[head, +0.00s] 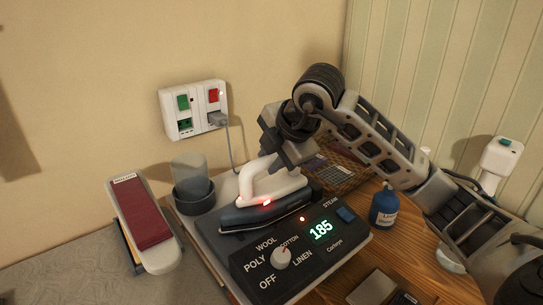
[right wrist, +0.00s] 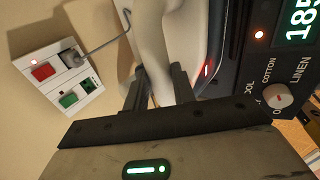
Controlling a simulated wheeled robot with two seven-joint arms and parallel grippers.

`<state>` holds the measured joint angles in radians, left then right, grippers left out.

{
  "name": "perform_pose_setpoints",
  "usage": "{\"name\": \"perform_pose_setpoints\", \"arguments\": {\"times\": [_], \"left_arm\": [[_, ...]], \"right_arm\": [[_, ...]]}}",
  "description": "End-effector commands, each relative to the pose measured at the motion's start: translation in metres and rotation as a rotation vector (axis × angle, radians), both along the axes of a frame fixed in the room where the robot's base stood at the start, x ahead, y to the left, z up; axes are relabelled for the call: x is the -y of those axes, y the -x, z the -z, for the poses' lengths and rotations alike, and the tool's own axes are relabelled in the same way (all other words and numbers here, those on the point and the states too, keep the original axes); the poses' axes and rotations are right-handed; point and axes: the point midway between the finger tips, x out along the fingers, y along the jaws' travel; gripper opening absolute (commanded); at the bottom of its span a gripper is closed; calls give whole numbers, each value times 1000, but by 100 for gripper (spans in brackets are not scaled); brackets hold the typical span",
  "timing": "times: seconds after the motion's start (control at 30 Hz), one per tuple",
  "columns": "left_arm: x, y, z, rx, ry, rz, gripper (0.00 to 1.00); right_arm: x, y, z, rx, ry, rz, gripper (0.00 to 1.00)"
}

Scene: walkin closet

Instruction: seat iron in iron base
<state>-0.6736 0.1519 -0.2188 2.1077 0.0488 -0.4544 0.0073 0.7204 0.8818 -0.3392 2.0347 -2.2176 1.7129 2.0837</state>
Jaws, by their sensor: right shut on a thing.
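The iron (head: 266,212) has a white handle and a dark body with a small red light. It is at the top of the iron base (head: 240,265), a dark unit with a dial, a lit "185" display and a STEAM button. I cannot tell whether the iron rests fully on the base or hovers just above it. My right gripper (head: 283,165) is shut on the iron's handle from above. In the right wrist view the fingers (right wrist: 158,88) are on either side of the white handle (right wrist: 152,40). The left gripper is not in view.
A wall socket (head: 195,108) with a plugged cord is behind. A grey cup (head: 193,190) and a small ironing board (head: 142,220) with a red pad stand left. A blue bottle (head: 384,208), a wicker basket (head: 343,168) and a dark flat box (head: 375,289) are right.

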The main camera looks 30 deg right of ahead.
Motion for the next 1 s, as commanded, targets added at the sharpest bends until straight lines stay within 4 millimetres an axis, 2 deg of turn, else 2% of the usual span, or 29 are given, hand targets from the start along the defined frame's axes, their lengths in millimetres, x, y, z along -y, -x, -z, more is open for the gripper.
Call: {"name": "perform_pose_setpoints", "arguments": {"times": [0.73,0.77,0.83,0.87,1.0], "left_arm": [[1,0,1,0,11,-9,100],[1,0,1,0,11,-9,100],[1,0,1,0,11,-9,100],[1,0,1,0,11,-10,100],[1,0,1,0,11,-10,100]], "right_arm": [[0,-1,0,10,-1,1,0],[0,-1,0,10,-1,1,28],[0,-1,0,10,-1,1,48],[0,-1,0,9,0,1,51],[0,0,1,5,0,0,51]]}}
